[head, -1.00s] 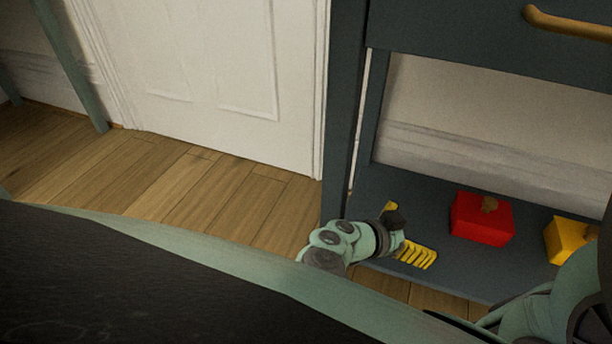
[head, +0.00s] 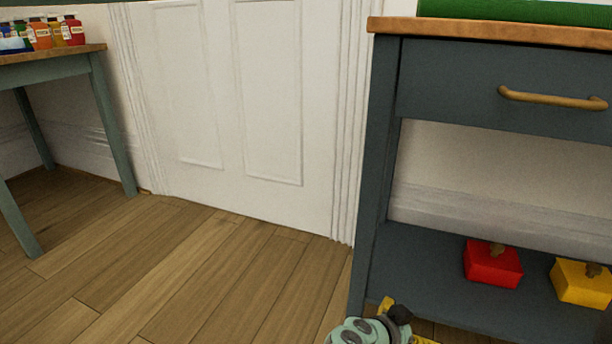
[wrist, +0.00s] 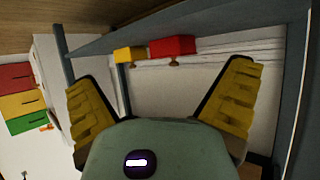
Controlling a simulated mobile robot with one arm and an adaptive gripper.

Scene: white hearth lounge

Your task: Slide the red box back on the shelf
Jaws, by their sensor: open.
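The red box (head: 492,264), with a brown knob, sits on the lower shelf (head: 430,268) of the dark blue-grey console, left of a yellow box. In the wrist view, which looks upside down, the red box (wrist: 172,47) shows beyond the fingertips and between them. My gripper (head: 402,325) is at the bottom edge of the head view, near the shelf's front left corner and apart from the red box. Its yellow ribbed fingers (wrist: 163,90) are spread wide with nothing between them. Much of the gripper is cut off in the head view.
The yellow box (head: 582,283) stands close beside the red box. The console's left leg (head: 375,170) and drawer handle (head: 553,98) are nearby. A side table (head: 60,70) with several bottles stands far left. The wooden floor (head: 200,265) between is clear.

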